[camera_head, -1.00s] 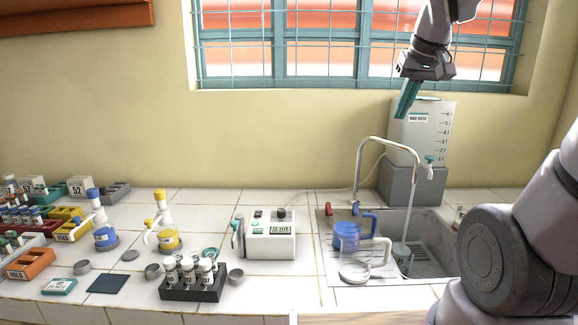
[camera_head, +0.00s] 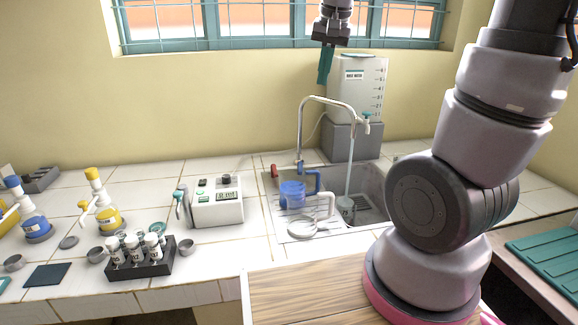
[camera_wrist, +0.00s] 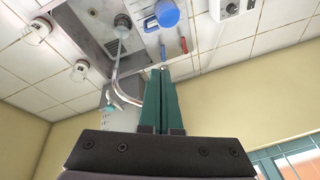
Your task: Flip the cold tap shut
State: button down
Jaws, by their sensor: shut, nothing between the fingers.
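The chrome faucet (camera_head: 301,125) stands at the back left of the sink, and a stream (camera_head: 349,160) falls from its spout into a grey cup. A small blue lever (camera_head: 299,168), the cold tap, is at the faucet base; it also shows in the wrist view (camera_wrist: 163,53). A red lever (camera_head: 275,171) is to its left, also in the wrist view (camera_wrist: 183,45). My gripper (camera_head: 323,82), with long teal fingers, is shut and empty, high above the faucet and apart from it. In the wrist view its fingertips (camera_wrist: 162,76) point towards the faucet base.
A labelled water tank (camera_head: 356,92) with a teal tap stands on a grey block behind the sink. A blue cup (camera_head: 292,193) sits on the drainer. A white instrument (camera_head: 215,205) stands left of the sink. A barred window is behind my gripper.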

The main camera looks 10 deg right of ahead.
jog(key=w+a+f+h, duration=0.2)
jog(key=w+a+f, duration=0.2)
jog(key=w+f, duration=0.4)
jog(key=w+a+f+n+h, duration=0.1)
jog(key=w+a+f+h, duration=0.3)
jog(key=f, duration=0.7)
jog(key=w+a+f+h, duration=0.1)
jog(key=w+a+f, duration=0.3)
jog(key=w+f, duration=0.45)
jog(key=shift+g, duration=0.3)
jog(key=x, duration=1)
jog(key=shift+s+a+f, duration=0.15)
jog(key=shift+s+f, duration=0.2)
jog(key=shift+f, duration=0.2)
jog(key=shift+s+d+r, duration=0.15)
jog(key=shift+d, duration=0.45)
jog(key=shift+s+d+r, duration=0.1)
jog(key=shift+s+d, duration=0.1)
jog(key=shift+d, duration=0.45)
jog(key=shift+s+d, duration=0.15)
jog(key=shift+d, duration=0.4)
